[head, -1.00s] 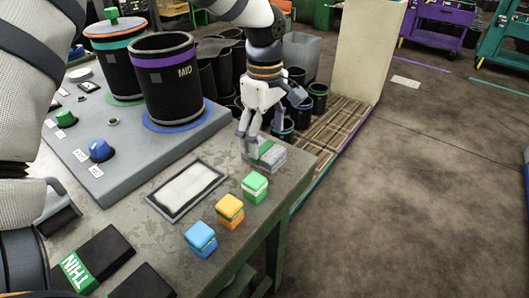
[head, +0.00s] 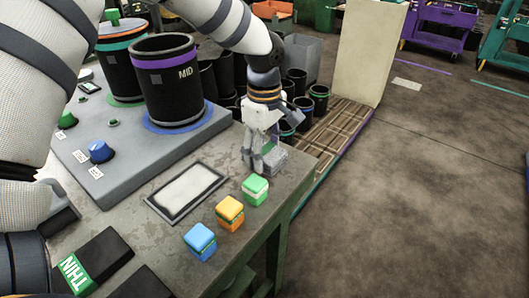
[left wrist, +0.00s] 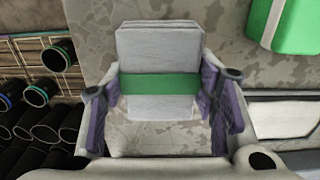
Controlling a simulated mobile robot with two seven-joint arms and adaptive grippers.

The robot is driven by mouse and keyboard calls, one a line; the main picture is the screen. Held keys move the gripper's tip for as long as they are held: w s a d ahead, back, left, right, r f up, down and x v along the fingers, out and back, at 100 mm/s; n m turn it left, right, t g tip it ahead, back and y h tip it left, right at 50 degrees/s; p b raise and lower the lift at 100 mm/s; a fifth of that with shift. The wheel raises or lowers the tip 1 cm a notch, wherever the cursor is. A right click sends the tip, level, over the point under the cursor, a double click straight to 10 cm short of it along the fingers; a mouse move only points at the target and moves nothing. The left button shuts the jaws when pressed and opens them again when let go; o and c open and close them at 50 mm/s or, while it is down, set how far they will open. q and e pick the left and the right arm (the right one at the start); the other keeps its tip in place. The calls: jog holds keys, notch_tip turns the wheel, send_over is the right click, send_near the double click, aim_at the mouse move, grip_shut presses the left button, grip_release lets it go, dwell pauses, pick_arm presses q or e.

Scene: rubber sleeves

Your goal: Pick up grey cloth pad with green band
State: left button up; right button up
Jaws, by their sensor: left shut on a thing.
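The grey cloth pad (head: 277,157) sits at the right edge of the table in the head view, partly hidden by my left gripper. In the left wrist view the grey cloth pad (left wrist: 160,48) fills the middle, with its green band (left wrist: 160,84) running across it. My left gripper (head: 258,162) has its fingers down around the pad. In the left wrist view the purple-lined fingers of my left gripper (left wrist: 160,98) lie at both ends of the green band, shut on the pad. My right gripper is not in view.
Green (head: 255,189), orange (head: 230,212) and blue (head: 200,241) banded blocks stand in a row near the pad. A framed pale panel (head: 187,191) lies left of them. A large black cylinder marked MID (head: 168,85) stands behind. Open floor lies to the right.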

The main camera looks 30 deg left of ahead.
aim_at(264, 151)
pick_arm(q)
jog(key=shift+r, duration=0.35)
notch_tip(264, 151, up, 4)
jog(key=shift+s+d+f+p, duration=0.1)
jog(key=shift+s+f+p, duration=0.05)
jog(key=shift+f+p, duration=0.15)
jog(key=s+d+r, duration=0.2)
jog(key=s+r, duration=0.2)
jog(key=s, duration=0.2)
jog(key=s+d+r+p, duration=0.1)
jog(key=s+d+r, duration=0.1)
jog(key=s+r, duration=0.2)
jog(key=s, duration=0.3)
jog(key=shift+d+r, duration=0.3)
jog(key=shift+r, duration=0.1)
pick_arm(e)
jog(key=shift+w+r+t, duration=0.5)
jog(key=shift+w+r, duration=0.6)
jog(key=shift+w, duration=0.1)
pick_arm(q)
jog(key=shift+w, duration=0.1)
